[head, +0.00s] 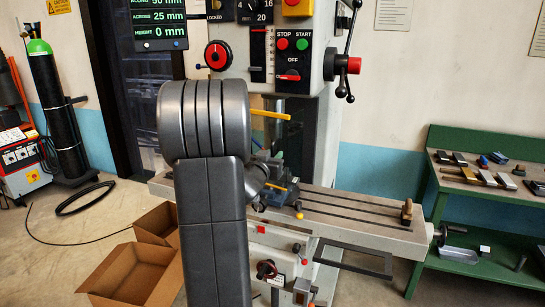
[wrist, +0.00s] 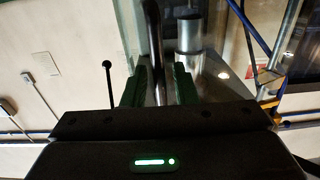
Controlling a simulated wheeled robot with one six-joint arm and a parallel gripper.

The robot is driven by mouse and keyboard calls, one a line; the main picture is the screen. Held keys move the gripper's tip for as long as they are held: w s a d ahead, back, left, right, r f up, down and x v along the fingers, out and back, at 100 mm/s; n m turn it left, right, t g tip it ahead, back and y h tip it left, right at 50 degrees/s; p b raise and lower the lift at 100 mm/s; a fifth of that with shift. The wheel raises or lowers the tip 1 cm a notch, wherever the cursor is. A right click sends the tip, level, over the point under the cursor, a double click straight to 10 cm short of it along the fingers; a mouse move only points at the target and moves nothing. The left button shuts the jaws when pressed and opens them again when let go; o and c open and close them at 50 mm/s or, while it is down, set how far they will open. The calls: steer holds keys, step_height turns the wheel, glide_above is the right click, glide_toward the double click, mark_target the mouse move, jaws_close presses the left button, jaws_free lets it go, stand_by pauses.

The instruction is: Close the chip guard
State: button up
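The milling machine (head: 300,75) stands behind my arm in the head view. A dark see-through panel (head: 322,135), which looks like the chip guard, shows beside the spindle area, partly hidden by my arm. A yellow bar (head: 271,114) sticks out to the right from behind my arm. My gripper is hidden behind my arm in the head view. In the wrist view my gripper (wrist: 159,84) has its two green-padded fingers apart. A dark upright bar (wrist: 152,40) shows between or beyond them; I see no clear contact.
The slotted machine table (head: 350,213) reaches right toward a green bench (head: 480,205) with tools. A lever handle (head: 347,65) is at the upper right. Cardboard boxes (head: 130,278), a hose (head: 85,198) and a gas cylinder (head: 55,110) are at left.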

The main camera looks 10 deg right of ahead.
jaws_close()
steer(key=w+d, duration=0.1)
steer(key=d, duration=0.1)
steer(key=w+d, duration=0.1)
steer(key=shift+w+d, duration=0.2)
steer(key=shift+d, duration=0.2)
steer(key=shift+c, duration=0.4)
jaws_free()
steer(key=shift+o, duration=0.9)
steer(key=shift+d, duration=0.15)
